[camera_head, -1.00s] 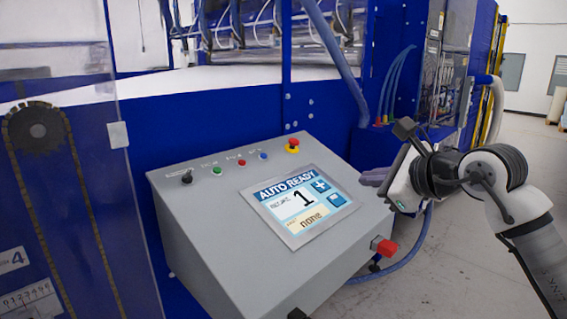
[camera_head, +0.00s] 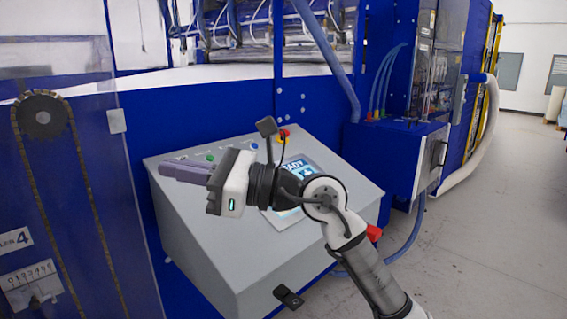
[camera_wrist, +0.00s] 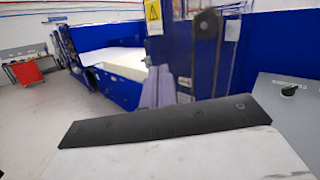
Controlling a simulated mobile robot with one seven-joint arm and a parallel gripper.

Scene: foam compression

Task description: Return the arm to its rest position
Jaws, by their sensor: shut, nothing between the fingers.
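My gripper (camera_head: 186,170) is in the head view, in front of the control panel and pointing left. Its fingers are together and hold nothing. In the wrist view the fingers (camera_wrist: 158,88) point away from the camera toward the blue machine. My arm comes up from the lower right and covers much of the panel's screen (camera_head: 300,180). The grey control panel (camera_head: 215,255) stands behind and below my gripper. No contact between the gripper and the panel shows.
The blue machine (camera_head: 145,110) fills the back and left, with a chain behind a clear guard (camera_head: 75,170). A red button (camera_head: 373,233) juts from the panel's right side. Bare floor (camera_head: 490,240) lies to the right. The wrist view shows a red cart (camera_wrist: 25,73) far off.

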